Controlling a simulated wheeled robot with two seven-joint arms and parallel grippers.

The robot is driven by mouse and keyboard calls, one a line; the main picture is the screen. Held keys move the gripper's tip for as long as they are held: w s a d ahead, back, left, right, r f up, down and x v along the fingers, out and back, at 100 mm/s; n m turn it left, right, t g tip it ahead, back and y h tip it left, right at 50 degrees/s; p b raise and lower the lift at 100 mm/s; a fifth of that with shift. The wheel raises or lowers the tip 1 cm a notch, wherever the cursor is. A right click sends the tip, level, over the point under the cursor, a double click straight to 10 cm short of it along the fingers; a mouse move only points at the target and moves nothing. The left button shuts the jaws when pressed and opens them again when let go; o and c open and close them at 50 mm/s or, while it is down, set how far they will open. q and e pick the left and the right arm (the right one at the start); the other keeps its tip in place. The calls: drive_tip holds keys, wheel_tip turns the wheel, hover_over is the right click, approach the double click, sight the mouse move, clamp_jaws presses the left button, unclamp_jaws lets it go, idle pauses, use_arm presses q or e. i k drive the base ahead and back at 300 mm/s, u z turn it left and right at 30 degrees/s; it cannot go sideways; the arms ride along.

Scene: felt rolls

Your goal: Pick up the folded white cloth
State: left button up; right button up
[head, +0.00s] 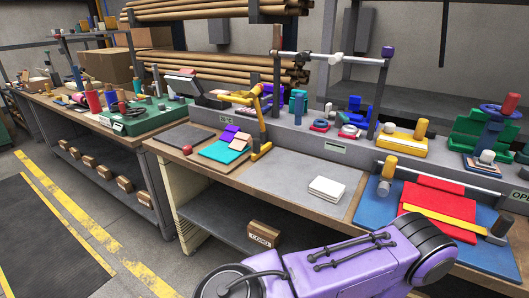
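The folded white cloth (327,189) lies flat as a small stack on the grey top of the workbench (290,178), near its front edge. It is in full view and nothing covers it. Purple links of one of my arms cross the bottom of the head view, in front of the bench and below the cloth. Neither of my grippers shows in this view.
Right of the cloth, a blue mat (378,212) carries red felt (440,206) with a yellow strip. To the left are a teal sheet (221,151), a red ball (187,150) and a yellow stand (261,130). The grey surface around the cloth is clear.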

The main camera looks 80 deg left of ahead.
sight(328, 190)
drive_tip(key=u, duration=2.4)
